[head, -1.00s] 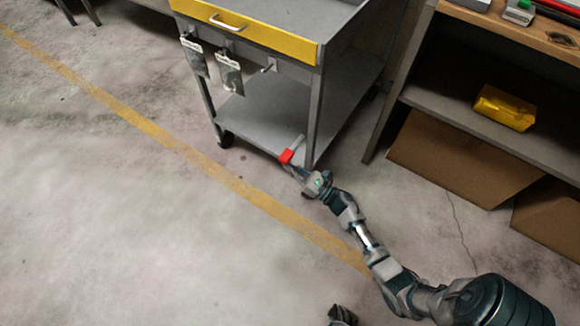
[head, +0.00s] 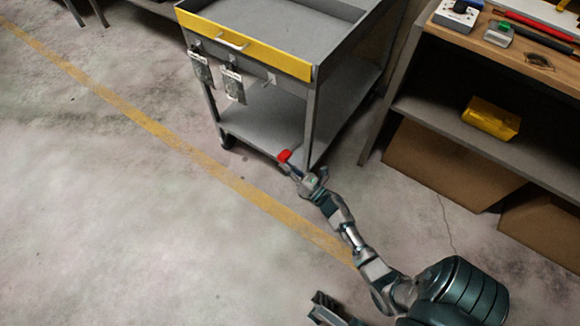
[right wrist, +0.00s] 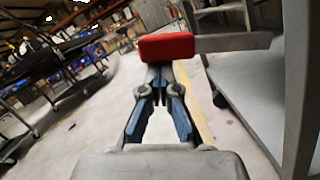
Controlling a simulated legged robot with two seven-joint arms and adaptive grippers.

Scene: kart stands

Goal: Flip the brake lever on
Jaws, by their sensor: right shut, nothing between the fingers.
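The brake lever shows as a red grip (head: 284,156) low at the near corner of the grey cart (head: 262,128). In the right wrist view the red grip (right wrist: 166,46) lies across the picture, with a flat grey bar (right wrist: 232,43) running right from it toward the cart's leg. My right gripper (head: 291,167) is at the red grip, on its near side. In the right wrist view its blue-and-grey fingers (right wrist: 160,78) are shut, with their tips right at or just below the red grip. Contact is not clear. A dark grey part of mine at the bottom edge may be my left gripper (head: 326,310).
A workbench (head: 470,45) with tools on top and a yellow bin (head: 491,118) on its shelf stands at the right, with cardboard boxes (head: 440,163) below. The cart has a wheel (head: 227,140) at its left corner. The floor at left is clear, crossed by a yellow line (head: 165,133).

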